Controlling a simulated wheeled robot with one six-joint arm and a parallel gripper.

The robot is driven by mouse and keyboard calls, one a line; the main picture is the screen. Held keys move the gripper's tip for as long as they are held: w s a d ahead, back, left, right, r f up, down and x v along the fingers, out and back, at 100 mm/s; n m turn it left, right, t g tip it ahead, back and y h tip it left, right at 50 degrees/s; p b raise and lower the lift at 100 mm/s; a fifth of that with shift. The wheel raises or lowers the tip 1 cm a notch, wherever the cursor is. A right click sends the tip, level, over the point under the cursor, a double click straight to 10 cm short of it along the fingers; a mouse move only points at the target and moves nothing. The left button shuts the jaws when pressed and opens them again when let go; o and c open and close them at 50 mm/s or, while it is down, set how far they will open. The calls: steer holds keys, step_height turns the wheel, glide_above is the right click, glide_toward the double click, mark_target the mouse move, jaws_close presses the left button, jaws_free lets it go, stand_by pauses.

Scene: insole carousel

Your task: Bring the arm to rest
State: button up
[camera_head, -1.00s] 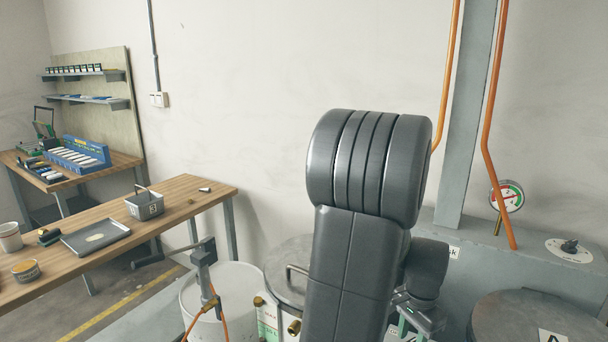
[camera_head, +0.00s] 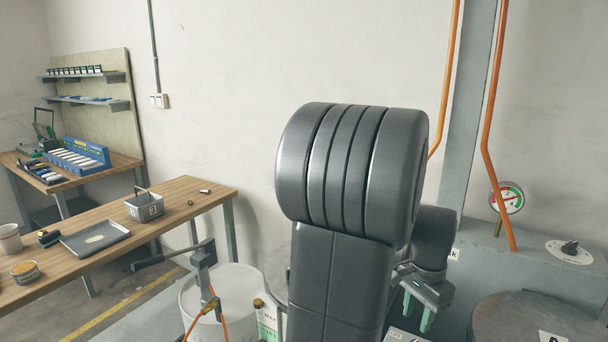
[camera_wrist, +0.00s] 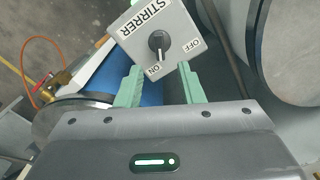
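My gripper (camera_head: 419,309) shows at the lower right of my arm in the head view, with green fingers pointing down. In the wrist view my gripper (camera_wrist: 161,84) has its two green fingers spread apart with nothing held between them. A grey stirrer switch box (camera_wrist: 160,42) with a black knob lies beyond the fingertips in that view. The knob's mark is by the ON label. My dark grey arm is raised in the middle of the head view and hides part of the machine behind it.
A wooden table (camera_head: 205,187) on the left bears a grey basket (camera_head: 144,206) and a tray (camera_head: 95,238). A white drum (camera_head: 235,300) stands left of my arm. Orange pipes (camera_head: 488,135), a pressure gauge (camera_head: 509,198) and a round lid (camera_head: 540,320) are on the right.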

step_height(320, 180, down, 8)
steer(key=shift+s+f, duration=0.1)
steer(key=n, duration=0.4)
steer(key=shift+r+n, duration=0.2)
steer(key=shift+n, duration=0.2)
steer(key=shift+n+p, duration=0.45)
steer(key=shift+n, duration=1.85)
steer(key=shift+a, duration=0.1)
